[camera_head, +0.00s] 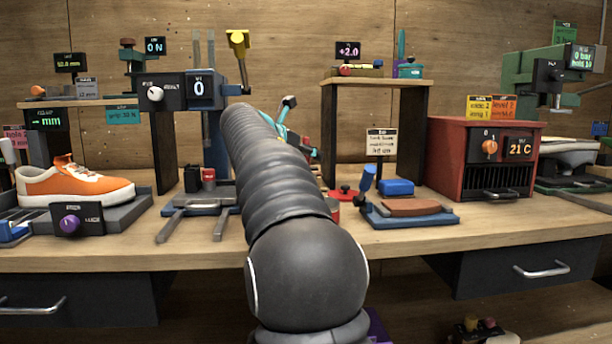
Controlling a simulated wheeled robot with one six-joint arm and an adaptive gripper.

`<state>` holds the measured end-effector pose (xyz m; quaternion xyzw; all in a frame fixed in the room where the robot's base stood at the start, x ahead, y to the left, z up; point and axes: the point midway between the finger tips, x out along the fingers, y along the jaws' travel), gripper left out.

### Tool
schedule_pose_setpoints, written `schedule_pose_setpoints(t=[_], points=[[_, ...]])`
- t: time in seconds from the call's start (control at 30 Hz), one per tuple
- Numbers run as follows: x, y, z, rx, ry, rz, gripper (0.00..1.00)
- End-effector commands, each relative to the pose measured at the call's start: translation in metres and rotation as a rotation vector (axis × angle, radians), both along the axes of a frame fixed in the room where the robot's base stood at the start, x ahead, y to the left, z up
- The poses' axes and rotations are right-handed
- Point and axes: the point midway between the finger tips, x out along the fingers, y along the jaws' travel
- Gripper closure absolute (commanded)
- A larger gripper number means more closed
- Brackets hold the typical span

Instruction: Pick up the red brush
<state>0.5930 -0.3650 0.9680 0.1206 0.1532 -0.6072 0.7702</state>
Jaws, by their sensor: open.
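My gripper (303,128) shows only in part beyond the end of my dark ribbed arm. Its teal fingers with dark tips are spread apart and point to the right, above the back of the workbench. I see nothing held between them. The arm hides the gripper's base and part of the bench behind it. I cannot pick out a red brush for sure. A reddish-brown pad (412,207) lies on a blue tray (385,219) farther right.
An orange and white sneaker (75,186) sits in a grey stand at left. A shelf (370,83) stands behind the blue tray. A red heater box (484,158) and a green press (525,75) stand at right. The bench's front strip (480,230) is clear.

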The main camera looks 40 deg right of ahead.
Motion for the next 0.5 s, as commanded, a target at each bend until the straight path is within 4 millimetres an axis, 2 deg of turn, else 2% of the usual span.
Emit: schedule_pose_setpoints(t=[0.07, 0.27, 0.5], points=[[0.0, 0.0002, 0.0, 0.0, 0.0, 0.0, 0.49], [-0.0001, 0.0003, -0.0001, 0.0, 0.0, 0.0, 0.99], [-0.0001, 0.0004, 0.0001, 0.0, 0.0, 0.0, 1.0]])
